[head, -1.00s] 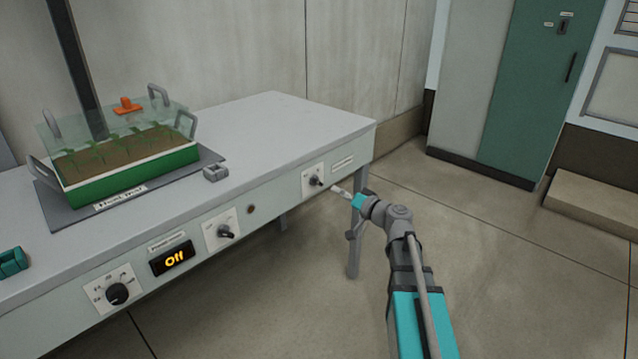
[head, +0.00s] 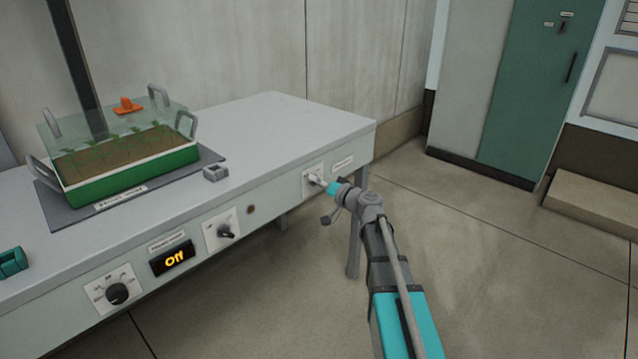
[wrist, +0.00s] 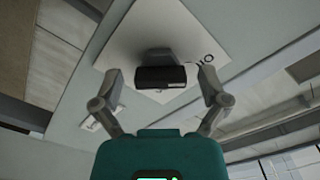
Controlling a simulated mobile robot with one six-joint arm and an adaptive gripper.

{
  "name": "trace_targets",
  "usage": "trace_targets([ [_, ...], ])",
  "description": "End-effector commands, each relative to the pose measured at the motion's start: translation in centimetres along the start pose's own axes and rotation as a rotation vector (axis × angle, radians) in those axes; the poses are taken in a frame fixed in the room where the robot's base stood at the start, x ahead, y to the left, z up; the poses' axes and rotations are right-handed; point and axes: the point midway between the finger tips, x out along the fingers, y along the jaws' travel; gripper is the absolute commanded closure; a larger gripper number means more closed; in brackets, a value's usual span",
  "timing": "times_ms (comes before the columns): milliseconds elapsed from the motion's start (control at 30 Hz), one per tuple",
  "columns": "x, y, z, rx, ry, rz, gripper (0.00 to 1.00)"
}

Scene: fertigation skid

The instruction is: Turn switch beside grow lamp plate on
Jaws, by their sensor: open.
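The switch (wrist: 160,77) is a black knob on a white square plate (wrist: 187,32) in the wrist view. In the head view its plate (head: 308,188) is on the bench front near the right corner, and my gripper mostly covers the knob. A label plate (head: 343,163) sits right of it; its text is too small to read. My gripper (wrist: 160,82) is open, with one finger on each side of the knob. Gaps show between the fingers and the knob. In the head view my gripper (head: 318,181) reaches the plate from the right.
The bench front also has another knob (head: 225,231), a display (head: 173,258) reading "Off" and a large dial (head: 117,293). A green planter (head: 130,170) with a clear cover stands on the bench top. The floor to the right is clear.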

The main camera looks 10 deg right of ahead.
Motion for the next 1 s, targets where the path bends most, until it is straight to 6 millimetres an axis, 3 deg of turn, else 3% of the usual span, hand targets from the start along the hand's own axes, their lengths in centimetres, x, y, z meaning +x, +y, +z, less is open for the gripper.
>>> trace_targets([
  [67, -0.01, 0.0, 0.0, 0.0, 0.0, 0.0, 0.08],
  [500, -0.01, 0.01, -0.01, 0.0, 0.0, 0.0, 0.88],
  [1000, 0.03, 0.05, -0.01, 0.096, 0.0, 0.001, 0.88],
])
